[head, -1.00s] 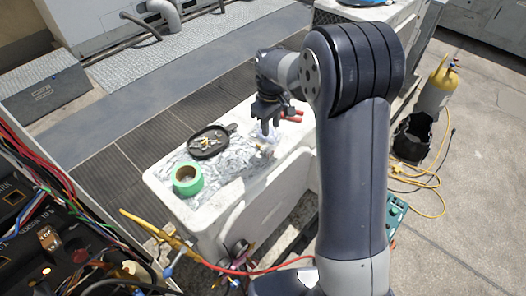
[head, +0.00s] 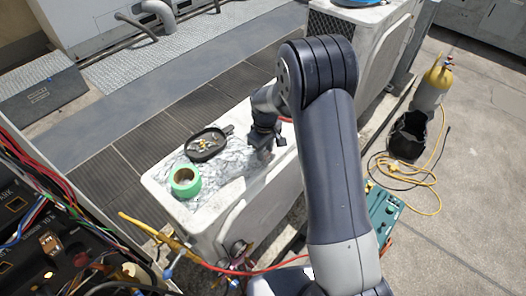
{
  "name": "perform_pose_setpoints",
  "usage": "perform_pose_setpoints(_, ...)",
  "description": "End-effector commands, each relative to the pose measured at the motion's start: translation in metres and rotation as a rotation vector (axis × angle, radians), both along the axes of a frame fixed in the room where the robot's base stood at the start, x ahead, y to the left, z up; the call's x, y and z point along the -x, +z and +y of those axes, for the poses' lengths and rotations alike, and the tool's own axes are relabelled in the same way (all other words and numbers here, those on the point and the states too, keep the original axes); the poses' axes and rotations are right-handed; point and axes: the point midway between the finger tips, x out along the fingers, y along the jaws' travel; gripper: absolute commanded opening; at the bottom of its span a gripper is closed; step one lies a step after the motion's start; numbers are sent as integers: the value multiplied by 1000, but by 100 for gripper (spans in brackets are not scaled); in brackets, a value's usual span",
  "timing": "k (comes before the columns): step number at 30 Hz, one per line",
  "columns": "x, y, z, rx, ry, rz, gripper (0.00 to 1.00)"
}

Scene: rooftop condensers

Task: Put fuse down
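My gripper (head: 261,157) is low over the crumpled silver foil (head: 225,174) on top of the white condenser unit (head: 163,193). I cannot tell whether its fingers are apart or together. I cannot make out a fuse in it; anything between or under the fingers is too small or hidden. A black round tray (head: 192,150) with several small pale pieces in it lies left of my gripper. Whether these pieces are fuses is too small to tell.
A green tape roll (head: 185,181) stands at the near left of the unit's top. A red item (head: 286,121) shows partly behind my gripper. An open panel with wires (head: 40,245) is at lower left.

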Motion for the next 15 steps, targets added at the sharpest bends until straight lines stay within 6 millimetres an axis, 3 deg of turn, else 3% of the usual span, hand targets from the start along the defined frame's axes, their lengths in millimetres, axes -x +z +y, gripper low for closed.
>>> perform_pose_setpoints(6,0,-1,0,0,0,0,33)
perform_pose_setpoints(15,0,-1,0,0,0,0,9)
